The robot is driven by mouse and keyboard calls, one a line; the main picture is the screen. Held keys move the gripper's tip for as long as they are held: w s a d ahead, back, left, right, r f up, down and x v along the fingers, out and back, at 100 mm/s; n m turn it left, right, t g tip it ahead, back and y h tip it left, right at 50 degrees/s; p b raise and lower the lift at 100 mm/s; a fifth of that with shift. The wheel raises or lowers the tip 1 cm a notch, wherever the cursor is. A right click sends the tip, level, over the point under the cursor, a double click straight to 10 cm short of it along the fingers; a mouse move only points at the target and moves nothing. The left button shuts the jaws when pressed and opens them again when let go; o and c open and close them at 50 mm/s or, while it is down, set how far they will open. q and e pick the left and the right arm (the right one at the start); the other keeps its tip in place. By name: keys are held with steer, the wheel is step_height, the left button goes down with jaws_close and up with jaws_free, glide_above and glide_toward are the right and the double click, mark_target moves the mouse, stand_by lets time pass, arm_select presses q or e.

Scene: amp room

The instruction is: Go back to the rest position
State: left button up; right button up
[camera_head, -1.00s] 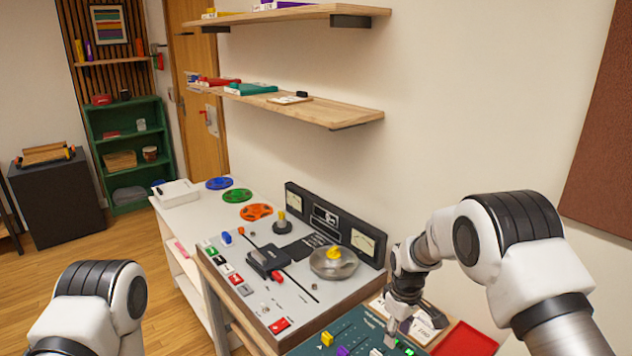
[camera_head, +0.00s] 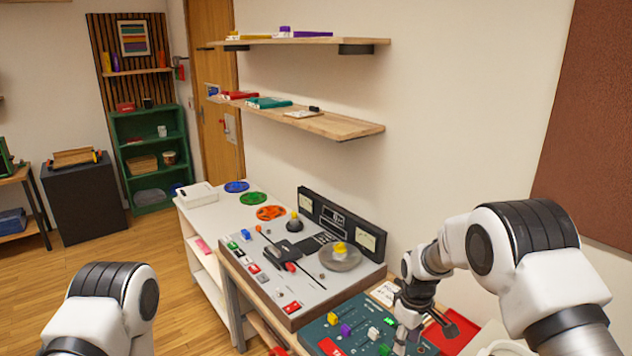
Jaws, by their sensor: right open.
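My right gripper (camera_head: 428,328) is at the lower right, over the dark teal slider panel (camera_head: 330,318) and beside a red tray (camera_head: 440,338). Its dark fingers are spread apart, and I see nothing held between them. My right arm bends down to it from the right edge. My left arm shows only as a white and black link at the lower left; the left gripper is out of view.
The grey control console (camera_head: 300,268) with knobs and a black meter panel (camera_head: 342,222) stands left of my right gripper. Wooden shelves (camera_head: 340,128) jut from the wall above. A white table (camera_head: 215,215) and open wooden floor (camera_head: 120,265) lie left.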

steer(key=s+d+f+m, duration=0.2)
steer(key=s+f, duration=0.3)
steer(key=f, duration=0.4)
steer(key=s+d+f+m, duration=0.1)
steer(key=s+f+m, duration=0.2)
steer(key=s, duration=1.3)
steer(key=s+d+f+m, duration=0.1)
steer(key=s+f+m, duration=0.25)
steer(key=s, duration=1.15)
arm_select(q)
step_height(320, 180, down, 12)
steer(key=b, duration=1.2)
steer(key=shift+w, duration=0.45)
arm_select(e)
step_height(320, 180, down, 12)
steer(key=s, duration=0.1)
steer(key=shift+d+r, duration=0.15)
steer(key=shift+d, duration=0.05)
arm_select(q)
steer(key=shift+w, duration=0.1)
arm_select(e)
steer(key=shift+n, duration=0.25)
